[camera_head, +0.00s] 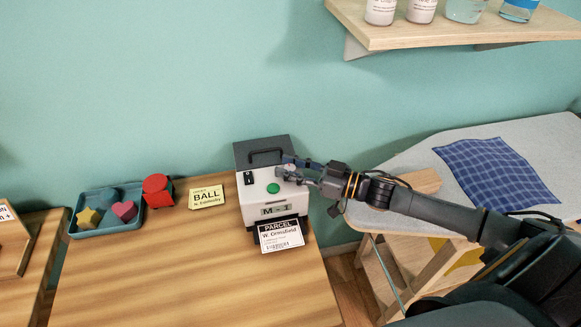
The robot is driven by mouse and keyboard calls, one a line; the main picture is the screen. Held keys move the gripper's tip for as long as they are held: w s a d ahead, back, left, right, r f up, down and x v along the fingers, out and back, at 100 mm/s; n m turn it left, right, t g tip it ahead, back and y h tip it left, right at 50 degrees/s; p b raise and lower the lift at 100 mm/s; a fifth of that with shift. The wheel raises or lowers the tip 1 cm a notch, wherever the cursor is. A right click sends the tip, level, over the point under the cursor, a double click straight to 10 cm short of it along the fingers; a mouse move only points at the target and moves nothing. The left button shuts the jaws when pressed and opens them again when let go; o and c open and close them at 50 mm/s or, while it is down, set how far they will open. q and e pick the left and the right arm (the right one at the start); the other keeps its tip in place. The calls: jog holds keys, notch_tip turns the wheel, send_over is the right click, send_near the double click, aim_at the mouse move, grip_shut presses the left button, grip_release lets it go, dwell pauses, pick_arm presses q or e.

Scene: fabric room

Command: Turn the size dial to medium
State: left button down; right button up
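A white label machine (252,207) stands at the right end of the wooden table, with a grey lid with a black handle at its back. A green button (273,188) is on its top, and its front display (275,210) shows a dark "M" followed by small marks I cannot read surely. The grey size dial (291,169) is at the top right, partly hidden by my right gripper (287,168). The gripper's two fingers are on either side of the dial; I cannot tell whether they press on it. My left gripper is not in view.
A parcel label (281,235) hangs at the machine's front. To the left are a yellow "BALL" card (206,196), a red object (157,190) and a blue tray (78,232) with shapes. An ironing board (420,165) with blue cloth (490,172) stands right. A shelf (400,35) overhangs above.

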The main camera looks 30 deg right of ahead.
aim_at(290, 167)
jog(key=shift+o, duration=0.7)
notch_tip(290, 167, up, 10)
dwell(0.5)
